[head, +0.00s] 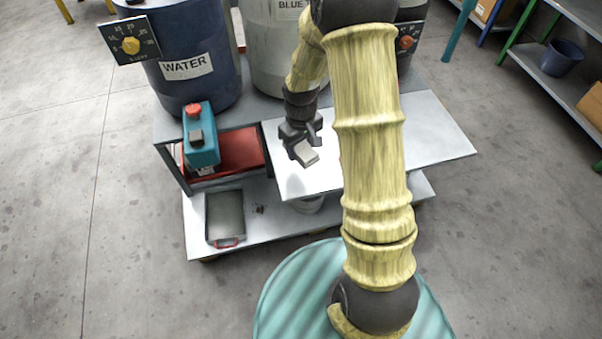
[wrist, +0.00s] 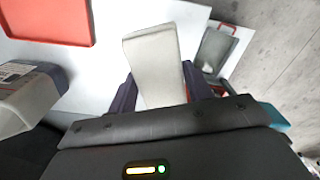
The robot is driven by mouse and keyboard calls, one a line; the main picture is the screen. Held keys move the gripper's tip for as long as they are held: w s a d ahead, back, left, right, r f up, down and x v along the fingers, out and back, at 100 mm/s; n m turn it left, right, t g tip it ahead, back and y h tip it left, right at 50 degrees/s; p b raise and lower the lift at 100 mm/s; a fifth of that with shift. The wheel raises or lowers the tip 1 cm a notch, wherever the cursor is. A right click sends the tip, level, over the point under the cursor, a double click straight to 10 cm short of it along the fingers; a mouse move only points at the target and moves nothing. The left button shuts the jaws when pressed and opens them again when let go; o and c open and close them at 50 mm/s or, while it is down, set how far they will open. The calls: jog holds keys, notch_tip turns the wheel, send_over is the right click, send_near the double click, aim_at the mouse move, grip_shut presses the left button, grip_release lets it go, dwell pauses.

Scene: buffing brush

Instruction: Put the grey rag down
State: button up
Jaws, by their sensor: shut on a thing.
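The grey rag (head: 307,157) is a pale, folded, flat piece held in my gripper (head: 302,142) in the head view. In the wrist view the rag (wrist: 153,52) sticks out between the two dark fingers of my gripper (wrist: 160,90), which are shut on it. In the head view the rag is over the left part of a pale worktop (head: 430,128). I cannot tell whether its far end touches the surface.
A blue WATER drum (head: 195,50) and a whitish drum (head: 275,45) stand behind. A teal unit with a red knob (head: 200,140) stands left, by a red tray (head: 238,152). A metal pan (head: 225,215) lies on the lower shelf. The worktop's right side is clear.

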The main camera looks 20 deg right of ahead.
jog(key=b, duration=0.2)
send_over(301, 173)
jog(key=shift+f, duration=3.15)
jog(key=shift+f+b, duration=0.65)
jog(key=shift+f, duration=1.2)
jog(key=shift+f, duration=0.1)
jog(key=o, duration=1.1)
notch_tip(301, 173, up, 12)
jog(key=p, duration=0.3)
jog(key=shift+p, duration=0.3)
